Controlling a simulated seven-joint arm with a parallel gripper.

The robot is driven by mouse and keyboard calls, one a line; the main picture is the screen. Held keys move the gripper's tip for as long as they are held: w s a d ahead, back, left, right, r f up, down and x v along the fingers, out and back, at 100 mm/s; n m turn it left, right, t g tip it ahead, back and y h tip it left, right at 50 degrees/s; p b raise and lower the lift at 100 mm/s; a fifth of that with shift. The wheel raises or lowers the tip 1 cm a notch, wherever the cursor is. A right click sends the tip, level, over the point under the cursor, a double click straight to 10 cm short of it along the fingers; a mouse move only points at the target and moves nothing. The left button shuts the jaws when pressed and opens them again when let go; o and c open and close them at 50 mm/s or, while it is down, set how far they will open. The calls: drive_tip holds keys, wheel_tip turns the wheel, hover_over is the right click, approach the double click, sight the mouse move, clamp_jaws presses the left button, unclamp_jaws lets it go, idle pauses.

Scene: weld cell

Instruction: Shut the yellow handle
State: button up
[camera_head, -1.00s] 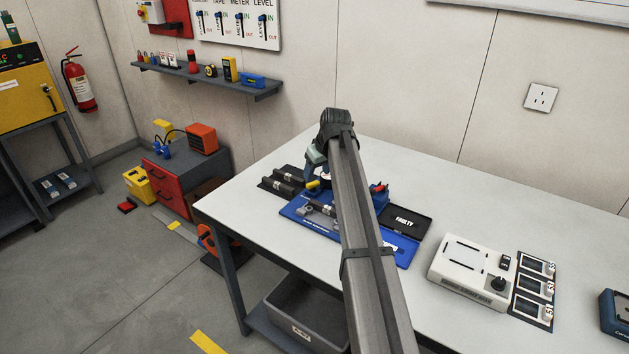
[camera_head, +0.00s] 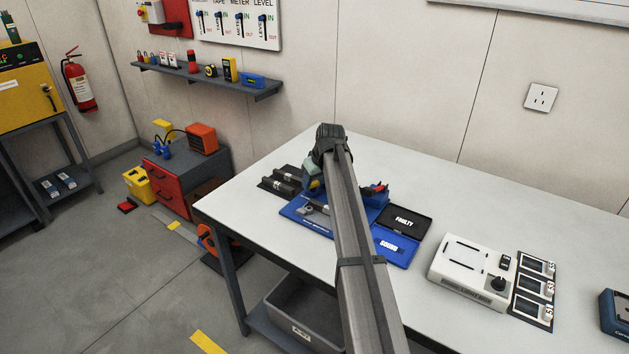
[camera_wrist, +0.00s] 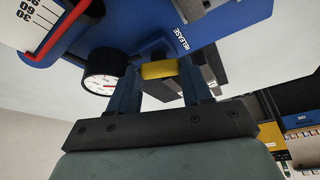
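The yellow handle (camera_wrist: 160,69) is a short yellow bar on the blue fixture in the wrist view. It lies between the tips of my gripper (camera_wrist: 160,78). The two dark fingers stand wide apart on either side of it; I cannot tell whether they touch it. In the head view the handle (camera_head: 314,185) is a small yellow patch on the blue fixture (camera_head: 371,204), just below my gripper's wrist. My arm hides the fingers and much of the fixture there. A round gauge (camera_wrist: 108,72) sits left of the handle in the wrist view.
The fixture carries a "RELEASE" label and a red-edged scale (camera_wrist: 45,22). Dark cylinders (camera_head: 285,178) lie left of it. A black "FAULTY" tray (camera_head: 404,219) and a blue "GOOD" tray (camera_head: 397,247) lie right. A white device (camera_head: 472,268) stands further right on the table.

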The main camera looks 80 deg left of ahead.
drive_tip(key=c, duration=0.4)
drive_tip(key=shift+m, duration=0.4)
drive_tip(key=m, duration=0.1)
drive_tip(key=m+t, duration=0.1)
drive_tip(key=shift+s+m+y, duration=0.2)
drive_tip(key=shift+m+y, duration=0.1)
drive_tip(key=shift+m, duration=0.1)
drive_tip(key=m+t, duration=0.1)
drive_tip(key=m, duration=0.2)
drive_tip(key=shift+s+m+t, duration=0.15)
drive_tip(key=shift+m+t, duration=0.15)
drive_tip(key=shift+t, duration=0.1)
drive_tip(key=m+t, duration=0.1)
drive_tip(key=m, duration=0.2)
drive_tip(key=m+h, duration=0.1)
drive_tip(key=m, duration=0.2)
drive_tip(key=shift+s+a+t, duration=0.1)
drive_tip(key=shift+s+t, duration=0.05)
drive_tip(key=shift+t, duration=0.25)
